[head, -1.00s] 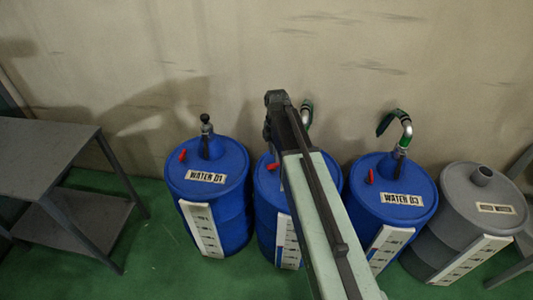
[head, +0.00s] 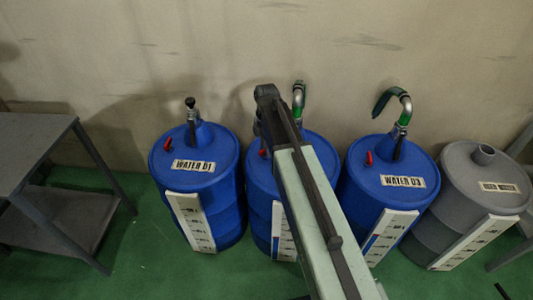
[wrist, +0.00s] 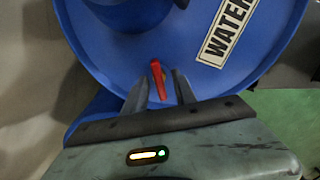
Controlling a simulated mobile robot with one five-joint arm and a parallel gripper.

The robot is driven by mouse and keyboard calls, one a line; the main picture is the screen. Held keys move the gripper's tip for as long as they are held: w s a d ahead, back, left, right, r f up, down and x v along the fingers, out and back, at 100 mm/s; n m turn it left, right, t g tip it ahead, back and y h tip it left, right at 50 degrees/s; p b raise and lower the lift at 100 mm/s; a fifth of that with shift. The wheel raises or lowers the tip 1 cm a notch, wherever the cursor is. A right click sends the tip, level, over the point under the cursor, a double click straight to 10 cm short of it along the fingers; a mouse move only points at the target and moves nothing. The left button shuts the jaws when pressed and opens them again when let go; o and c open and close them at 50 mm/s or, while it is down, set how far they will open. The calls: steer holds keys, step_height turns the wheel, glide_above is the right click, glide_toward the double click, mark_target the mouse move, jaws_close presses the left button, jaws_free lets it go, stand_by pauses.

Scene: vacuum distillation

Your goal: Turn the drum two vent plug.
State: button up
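Drum two is the blue drum (head: 260,192) second from the left, partly hidden behind my arm. Its label is covered in the head view; in the wrist view its blue top (wrist: 110,60) fills much of the picture, with a label reading "WATER", cut off at the edge. The vent plug is a small red handle (wrist: 158,78) on that top; its red also shows in the head view (head: 263,153). My gripper (wrist: 160,82) is open, with one finger on each side of the red plug. Small gaps show beside it. The fingertips are hidden in the head view.
Blue drum WATER 01 (head: 220,148) stands to the left and WATER 03 (head: 408,163) to the right, each with a red plug. A grey drum (head: 460,178) is at the far right. A grey table (head: 35,145) is at the left. The wall is close behind.

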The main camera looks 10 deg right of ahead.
steer(key=shift+r, duration=0.1)
jaws_close()
steer(key=shift+d, duration=0.15)
steer(key=shift+s, duration=0.1)
